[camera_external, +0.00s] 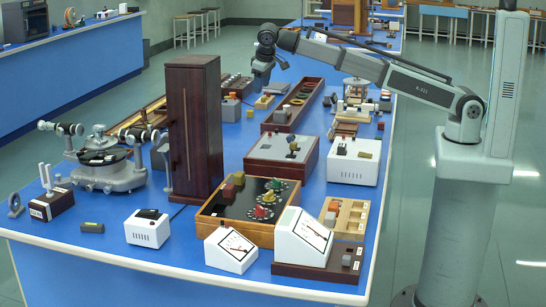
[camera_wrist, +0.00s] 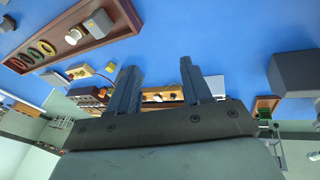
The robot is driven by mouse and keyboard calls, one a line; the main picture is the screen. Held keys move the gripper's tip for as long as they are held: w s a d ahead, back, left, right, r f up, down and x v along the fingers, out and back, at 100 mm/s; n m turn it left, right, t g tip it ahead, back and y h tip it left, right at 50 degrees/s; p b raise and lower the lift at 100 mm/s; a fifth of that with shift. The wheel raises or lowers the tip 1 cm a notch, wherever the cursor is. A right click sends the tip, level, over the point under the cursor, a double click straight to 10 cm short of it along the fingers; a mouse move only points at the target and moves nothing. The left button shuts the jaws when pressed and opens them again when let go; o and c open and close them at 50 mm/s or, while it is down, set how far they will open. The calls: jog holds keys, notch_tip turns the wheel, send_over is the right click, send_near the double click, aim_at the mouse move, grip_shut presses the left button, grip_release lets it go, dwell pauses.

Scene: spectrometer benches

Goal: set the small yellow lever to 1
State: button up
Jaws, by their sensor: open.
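A wooden box with a black top panel (camera_external: 234,205) stands near the front of the blue bench in the external view. It carries green, yellow and red knobs or levers on pale dials; the small yellow one (camera_external: 267,197) sits between the green and the red. Its setting is too small to read. My gripper (camera_external: 262,80) is high over the far part of the bench, well apart from this box. In the wrist view, both fingers of my gripper (camera_wrist: 160,80) are spread with nothing held between them. The black-topped box is not recognisable in the wrist view.
A tall dark wooden cabinet (camera_external: 195,130) stands left of the box. White meters (camera_external: 303,238) stand in front of it, and a grey-topped box (camera_external: 283,155) behind it. A long tray with coloured rings (camera_wrist: 75,35) shows in the wrist view. The bench's front left is partly clear.

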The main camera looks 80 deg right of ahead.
jog(key=shift+a, duration=0.1)
notch_tip(320, 180, up, 2)
jog(key=n+g+y, duration=0.2)
jog(key=y, duration=0.1)
send_over(293, 149)
jog(key=d, duration=0.1)
notch_tip(293, 149, down, 13)
jog(key=shift+r, duration=0.1)
dwell(0.4)
grip_shut()
